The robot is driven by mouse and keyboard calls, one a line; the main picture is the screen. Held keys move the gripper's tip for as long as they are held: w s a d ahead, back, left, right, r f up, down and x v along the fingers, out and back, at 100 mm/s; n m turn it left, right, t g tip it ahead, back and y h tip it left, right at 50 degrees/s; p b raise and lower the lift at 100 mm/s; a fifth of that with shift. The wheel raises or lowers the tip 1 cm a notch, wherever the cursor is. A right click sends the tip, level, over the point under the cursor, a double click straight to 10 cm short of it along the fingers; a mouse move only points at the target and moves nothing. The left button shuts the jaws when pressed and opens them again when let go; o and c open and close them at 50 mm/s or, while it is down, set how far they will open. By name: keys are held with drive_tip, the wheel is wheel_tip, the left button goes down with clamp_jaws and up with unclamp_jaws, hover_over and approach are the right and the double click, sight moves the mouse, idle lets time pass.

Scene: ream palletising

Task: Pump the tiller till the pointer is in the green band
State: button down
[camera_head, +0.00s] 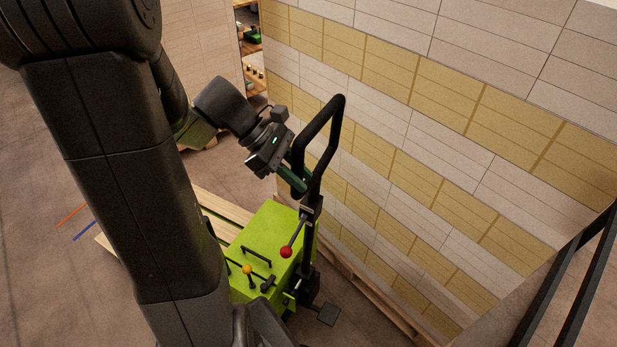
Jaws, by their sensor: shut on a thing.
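The tiller (334,130) is a black looped handle standing up from a lime-green pallet truck body (262,240). My gripper (299,178), with dark green fingers, is shut on the left side of the tiller's loop, near its lower part. The tiller looks close to upright. A lever with a red knob (286,252) and one with a yellow-orange knob (247,269) stand on the green body. A black pedal (328,314) sticks out low at its right. I cannot make out a pointer or a green band in this view.
A tall wall of stacked white and tan reams (440,110) stands close to the right of the tiller, with a wooden pallet (375,300) under it. Another wooden pallet (222,207) lies behind the green body. Black rails (570,285) cross the lower right. Open floor lies at the left.

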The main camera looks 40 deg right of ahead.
drive_tip(key=shift+w+a, duration=0.35)
drive_tip(key=shift+w, duration=0.25)
drive_tip(key=c, duration=1.2)
unclamp_jaws()
drive_tip(key=v, duration=1.3)
drive_tip(key=shift+w+a+r+b, duration=0.2)
drive_tip(key=shift+b, duration=0.25)
